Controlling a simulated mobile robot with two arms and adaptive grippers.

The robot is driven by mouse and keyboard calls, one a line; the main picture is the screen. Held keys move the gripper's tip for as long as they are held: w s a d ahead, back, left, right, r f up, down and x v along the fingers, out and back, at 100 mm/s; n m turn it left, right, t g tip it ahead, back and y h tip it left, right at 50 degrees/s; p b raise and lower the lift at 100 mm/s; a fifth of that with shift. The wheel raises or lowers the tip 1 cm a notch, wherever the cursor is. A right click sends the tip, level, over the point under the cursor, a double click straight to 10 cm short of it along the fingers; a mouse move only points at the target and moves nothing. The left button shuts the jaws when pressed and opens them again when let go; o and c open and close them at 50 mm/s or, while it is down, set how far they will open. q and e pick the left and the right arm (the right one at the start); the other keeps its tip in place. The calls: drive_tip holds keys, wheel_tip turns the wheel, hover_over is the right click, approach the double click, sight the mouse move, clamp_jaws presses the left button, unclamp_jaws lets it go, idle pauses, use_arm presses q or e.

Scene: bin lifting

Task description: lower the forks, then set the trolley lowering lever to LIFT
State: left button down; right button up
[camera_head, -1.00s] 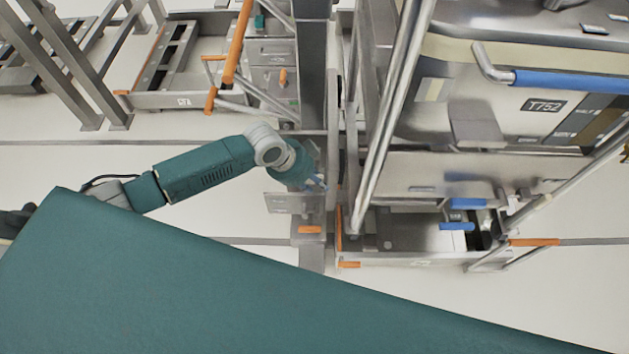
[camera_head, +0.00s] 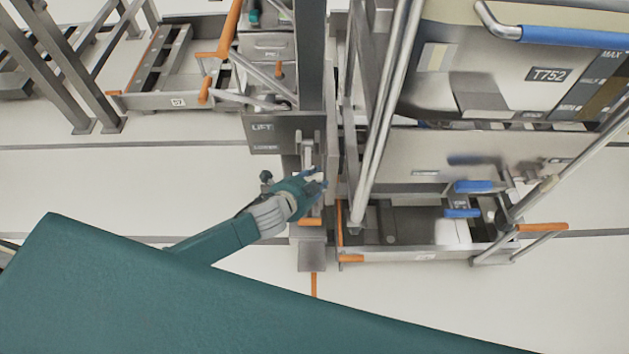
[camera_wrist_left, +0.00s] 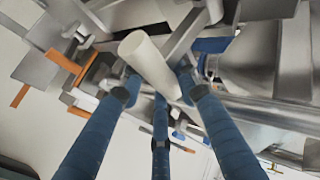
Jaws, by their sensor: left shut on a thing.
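My left gripper (camera_head: 312,182) is at the steel column, just below the grey plate (camera_head: 268,135) marked LIFT above and LOWER below. In the left wrist view its blue fingers (camera_wrist_left: 160,92) are closed around a pale cylindrical grip (camera_wrist_left: 146,56), which I take to be the lever's handle. In the head view the grey lever (camera_head: 307,155) stands beside the plate, its lower end hidden by the fingers. I cannot tell exactly which mark it is at. The forks are not clearly distinguishable. My right gripper is not in view.
A large steel bin labelled T752 (camera_head: 505,75), with a blue bar handle (camera_head: 575,38), stands right of the column. Below it is a steel trolley base with orange parts (camera_head: 350,258). Another orange-handled trolley (camera_head: 178,102) stands back left. Pale floor at left is clear.

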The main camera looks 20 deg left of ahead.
use_arm(q)
drive_tip(key=shift+w+a+f, duration=0.1)
drive_tip(key=shift+w+f, duration=0.05)
drive_tip(key=shift+f, duration=0.45)
drive_tip(key=shift+w+f, duration=0.15)
drive_tip(key=shift+f, duration=0.4)
drive_tip(key=shift+b, duration=0.3)
drive_tip(key=c, duration=1.2)
unclamp_jaws()
drive_tip(key=shift+w, duration=0.1)
drive_tip(key=v, duration=1.2)
drive_tip(key=shift+a, duration=0.1)
